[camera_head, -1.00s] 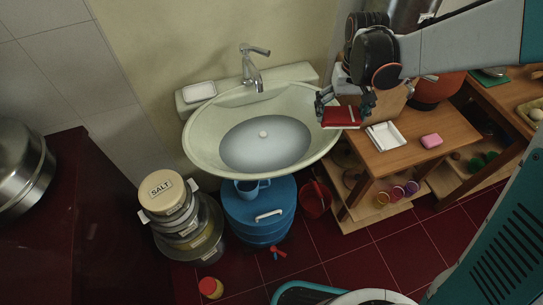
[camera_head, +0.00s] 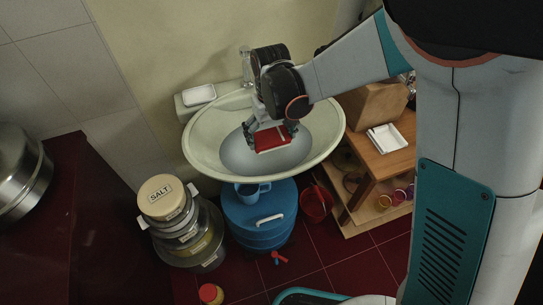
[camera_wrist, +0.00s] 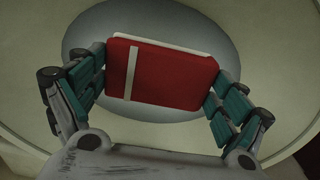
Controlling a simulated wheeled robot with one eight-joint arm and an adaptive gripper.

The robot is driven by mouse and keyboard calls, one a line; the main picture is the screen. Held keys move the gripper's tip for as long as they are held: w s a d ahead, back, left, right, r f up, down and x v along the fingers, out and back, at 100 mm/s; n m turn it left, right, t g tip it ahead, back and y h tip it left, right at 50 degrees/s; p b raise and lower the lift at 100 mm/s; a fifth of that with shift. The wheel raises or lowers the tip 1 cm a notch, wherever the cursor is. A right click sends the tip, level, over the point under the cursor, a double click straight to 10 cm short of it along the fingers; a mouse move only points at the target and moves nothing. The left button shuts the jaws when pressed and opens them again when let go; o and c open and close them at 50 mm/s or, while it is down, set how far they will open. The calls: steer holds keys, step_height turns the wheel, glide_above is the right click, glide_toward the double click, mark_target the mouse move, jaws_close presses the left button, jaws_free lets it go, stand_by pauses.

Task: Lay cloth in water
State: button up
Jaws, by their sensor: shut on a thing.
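The cloth is a folded red pad with a white stripe and a pale edge (camera_head: 272,140). It also shows in the wrist view (camera_wrist: 165,75), held between the two teal-padded fingers. My gripper (camera_head: 271,136) is shut on it over the middle of the basin. The water (camera_head: 240,160) is a grey-blue oval in the pale green basin (camera_head: 200,150). In the wrist view the water (camera_wrist: 210,35) lies behind the cloth. I cannot tell whether the cloth touches it.
The tap (camera_head: 246,65) stands at the back of the basin, partly behind my arm. A white soap dish (camera_head: 199,95) is on the back ledge. A blue drum (camera_head: 260,218) stands below.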

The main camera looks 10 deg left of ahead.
mark_target(271, 162)
step_height(271, 162, down, 10)
steer(key=b, duration=0.3)
steer(key=shift+f, duration=0.1)
steer(key=shift+f, duration=0.2)
steer(key=o, duration=0.9)
steer(key=shift+r, duration=0.1)
step_height(271, 162, up, 12)
steer(key=p, duration=0.4)
steer(key=shift+r+p, duration=0.15)
steer(key=shift+p, duration=0.2)
